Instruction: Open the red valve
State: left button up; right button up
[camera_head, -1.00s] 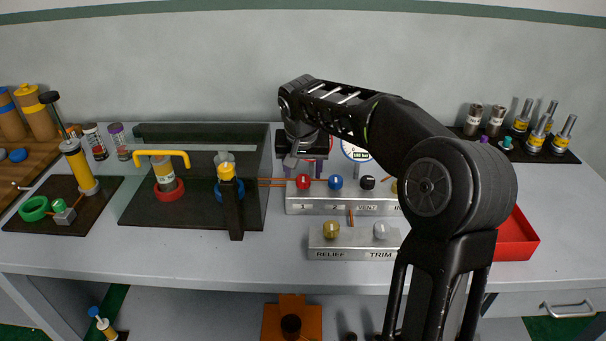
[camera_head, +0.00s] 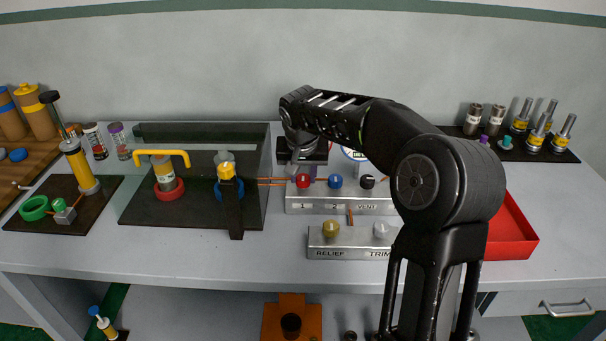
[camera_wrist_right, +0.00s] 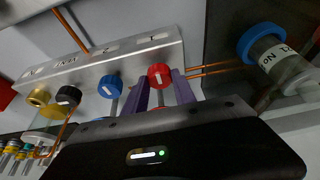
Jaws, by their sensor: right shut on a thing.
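The red valve (camera_head: 303,181) is a round red knob at the left end of the back valve block (camera_head: 345,208). In the right wrist view it is the red knob (camera_wrist_right: 160,76) next to the blue one. My right gripper (camera_head: 303,172) reaches it from above and behind. In the wrist view its purple fingers lie on either side of the red knob and its stem, shut on it. The arm covers the right part of the block. My left gripper is not in view.
A blue knob (camera_head: 336,181) and a black knob (camera_head: 367,182) stand close to the right of the red one. The front block (camera_head: 345,244) carries a yellow and a grey knob. Copper lines (camera_head: 271,181) run left toward a glass-walled stand.

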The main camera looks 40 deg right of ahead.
grip_shut()
jog(key=n+y+p, duration=0.1)
jog(key=n, duration=0.3)
jog(key=shift+d+r+t, duration=0.1)
jog(key=shift+d+t, duration=0.05)
jog(key=shift+t, duration=0.25)
jog(key=n+y+p, duration=0.1)
jog(key=n, duration=0.3)
jog(key=shift+d+y, duration=0.1)
jog(key=shift+y, duration=0.3)
jog(key=n+y, duration=0.1)
jog(key=n, duration=0.3)
jog(key=shift+d+y+p, duration=0.1)
jog(key=shift+y+p, duration=0.2)
jog(key=shift+y, duration=0.1)
jog(key=n+g+y+p, duration=0.1)
jog(key=n, duration=0.3)
jog(key=shift+n, duration=0.3)
jog(key=shift+d, duration=0.1)
